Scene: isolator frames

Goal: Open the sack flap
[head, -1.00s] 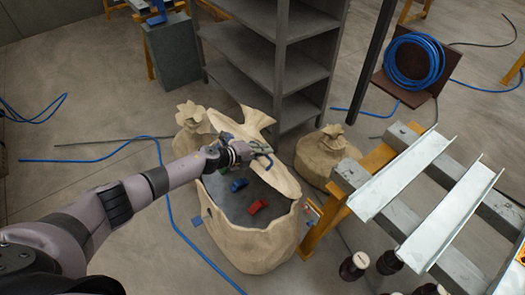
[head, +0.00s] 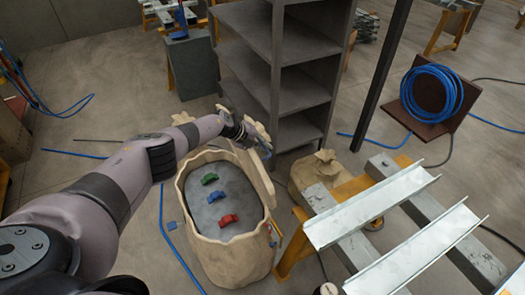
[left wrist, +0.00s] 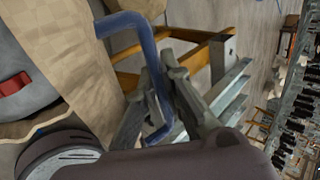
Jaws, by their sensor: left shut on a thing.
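The tan sack (head: 232,262) stands open on the floor in the head view, with a green piece (head: 210,178), a blue piece (head: 216,196) and a red piece (head: 228,220) on the grey surface inside. Its flap (head: 260,180) stands up along the right and far side of the opening. My left gripper (head: 262,146) is at the flap's upper end. In the left wrist view my left gripper (left wrist: 163,100) is shut on the blue handle (left wrist: 125,22) beside the tan flap (left wrist: 75,50). My right gripper is not in view.
A grey shelf unit (head: 275,75) stands just behind the sack. A tied sack (head: 318,168) and a yellow-legged stand with metal channels (head: 370,205) are close on the right. A blue hose (head: 165,225) lies on the floor to the left.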

